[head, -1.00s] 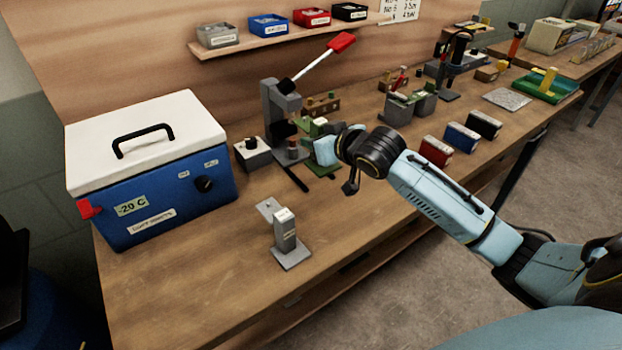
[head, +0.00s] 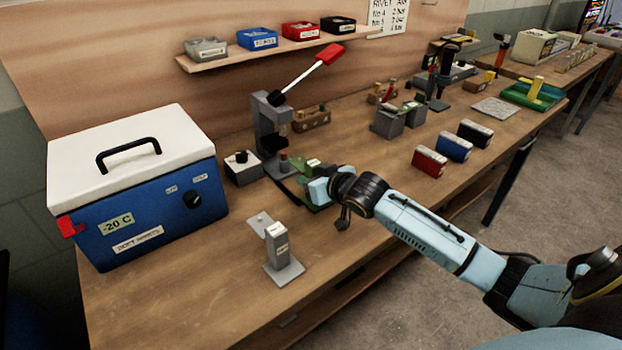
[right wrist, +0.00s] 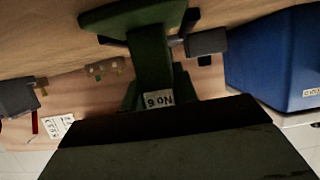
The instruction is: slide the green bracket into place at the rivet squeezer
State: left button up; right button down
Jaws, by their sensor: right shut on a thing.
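The green bracket (head: 297,187) is low over the bench just right of and in front of the rivet squeezer. My right gripper (head: 318,190) is shut on it and hides part of it. In the right wrist view the bracket (right wrist: 150,55) shows its green upright, a wide plate and a "NO 6" label, upside down. The rivet squeezer (head: 268,125) is a grey press with a red-tipped lever raised to the right. I cannot tell whether the bracket touches the squeezer or the bench. My left gripper is not in view.
A blue cooler box (head: 150,215) stands at the left. A grey block with a black knob (head: 243,170) is beside the squeezer. A grey stand (head: 279,250) is in front. Red, blue and black boxes (head: 453,146) lie to the right. The front bench is mostly clear.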

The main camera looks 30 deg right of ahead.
jog(key=shift+r, duration=0.1)
jog(key=c, duration=1.5)
grip_release()
jog(key=o, duration=0.4)
jog(key=shift+p+v, duration=0.95)
jog(key=shift+v, duration=5.05)
jog(key=shift+a, duration=0.1)
